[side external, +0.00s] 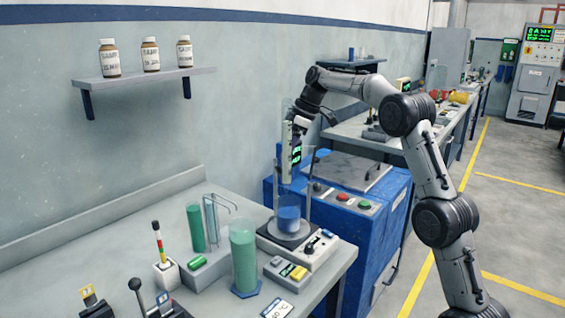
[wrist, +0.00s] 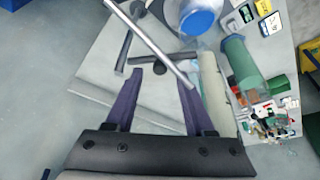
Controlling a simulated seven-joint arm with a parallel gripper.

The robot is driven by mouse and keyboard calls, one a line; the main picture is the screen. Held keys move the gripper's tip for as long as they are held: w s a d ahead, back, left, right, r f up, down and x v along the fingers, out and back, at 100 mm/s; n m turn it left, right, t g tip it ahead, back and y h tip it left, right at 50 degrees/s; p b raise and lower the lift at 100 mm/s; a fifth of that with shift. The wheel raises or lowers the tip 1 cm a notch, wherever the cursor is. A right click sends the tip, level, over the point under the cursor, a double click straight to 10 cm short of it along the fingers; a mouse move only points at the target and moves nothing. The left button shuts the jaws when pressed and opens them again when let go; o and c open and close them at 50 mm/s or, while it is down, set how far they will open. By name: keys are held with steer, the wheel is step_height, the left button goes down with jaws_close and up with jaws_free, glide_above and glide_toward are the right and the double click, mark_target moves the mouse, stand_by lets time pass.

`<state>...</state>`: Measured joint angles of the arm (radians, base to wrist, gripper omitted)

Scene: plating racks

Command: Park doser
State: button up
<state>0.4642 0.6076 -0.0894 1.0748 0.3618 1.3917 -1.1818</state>
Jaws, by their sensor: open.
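My gripper (side external: 300,124) is above the blue-liquid beaker (side external: 289,216) in the side view. A pale upright device with a green display (side external: 294,150), possibly the doser, is close to the gripper there; I cannot tell whether they touch. In the wrist view my gripper's two dark purple fingers (wrist: 160,84) are apart. A metal rod (wrist: 150,40) crosses the view near the fingertips. A long beige body (wrist: 214,88) lies beside the right finger, and I cannot tell if it is the same device. The beaker's blue part also shows in the wrist view (wrist: 198,20).
The beaker stands on a white-based plate unit (side external: 302,250). A tall green-filled cylinder (side external: 244,258), a smaller green one (side external: 195,228) and a striped stick in a white holder (side external: 165,274) stand on the bench. A blue cabinet (side external: 365,232) with buttons is behind. A wall shelf (side external: 145,79) holds bottles.

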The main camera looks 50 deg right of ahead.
steer(key=shift+x, duration=1.15)
jaws_close()
steer(key=shift+r, duration=0.1)
stand_by(0.5)
